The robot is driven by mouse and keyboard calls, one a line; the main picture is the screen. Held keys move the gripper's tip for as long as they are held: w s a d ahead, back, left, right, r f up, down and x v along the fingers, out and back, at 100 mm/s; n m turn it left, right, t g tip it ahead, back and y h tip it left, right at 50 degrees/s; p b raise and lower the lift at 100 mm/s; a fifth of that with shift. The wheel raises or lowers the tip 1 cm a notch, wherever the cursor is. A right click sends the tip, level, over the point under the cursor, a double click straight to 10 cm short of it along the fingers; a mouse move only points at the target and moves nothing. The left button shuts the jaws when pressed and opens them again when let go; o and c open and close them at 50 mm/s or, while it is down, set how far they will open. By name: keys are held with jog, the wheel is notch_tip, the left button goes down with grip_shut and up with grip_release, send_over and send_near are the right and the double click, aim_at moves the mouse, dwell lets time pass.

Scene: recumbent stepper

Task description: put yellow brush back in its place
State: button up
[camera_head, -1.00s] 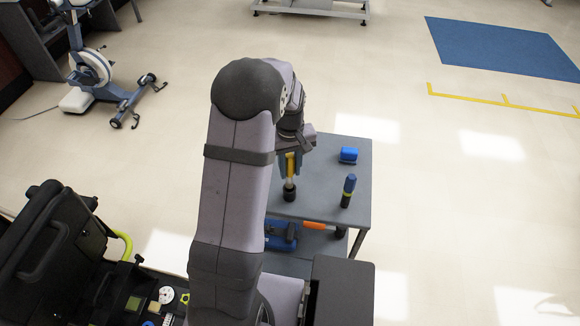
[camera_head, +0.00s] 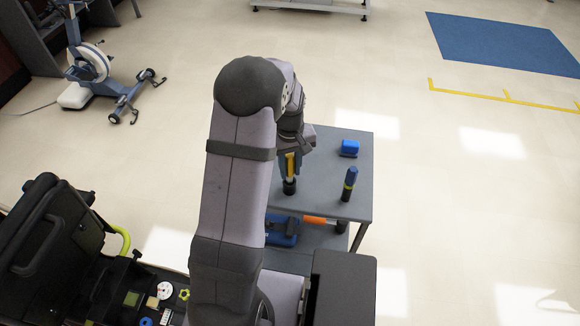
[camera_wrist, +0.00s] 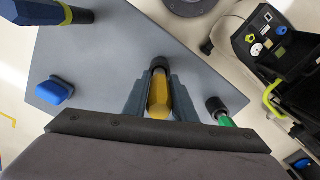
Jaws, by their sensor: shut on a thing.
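The yellow brush (camera_head: 290,163) is upright between the fingers of my gripper (camera_head: 290,174), over the left part of the grey table top (camera_head: 325,152). In the wrist view my gripper (camera_wrist: 158,88) is shut on the yellow handle (camera_wrist: 159,102). A black round cup-like piece (camera_head: 289,187) surrounds or meets the brush's lower end, also seen in the wrist view (camera_wrist: 159,64). The brush's tip is hidden, and I cannot tell how deep it sits.
A blue brush-like item (camera_head: 350,179) with a yellow band stands upright to the right. A blue block (camera_head: 349,148) lies behind it. A green-handled item (camera_wrist: 226,121) with a black end is close beside my gripper. The table's middle is bare.

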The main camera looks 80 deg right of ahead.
aim_at(290, 157)
jog(key=shift+f+b, duration=0.5)
jog(key=shift+f, duration=0.45)
jog(key=o, duration=1.1)
jog(key=shift+r, duration=0.15)
jog(key=shift+r+b, duration=0.95)
jog(key=shift+r, duration=2.65)
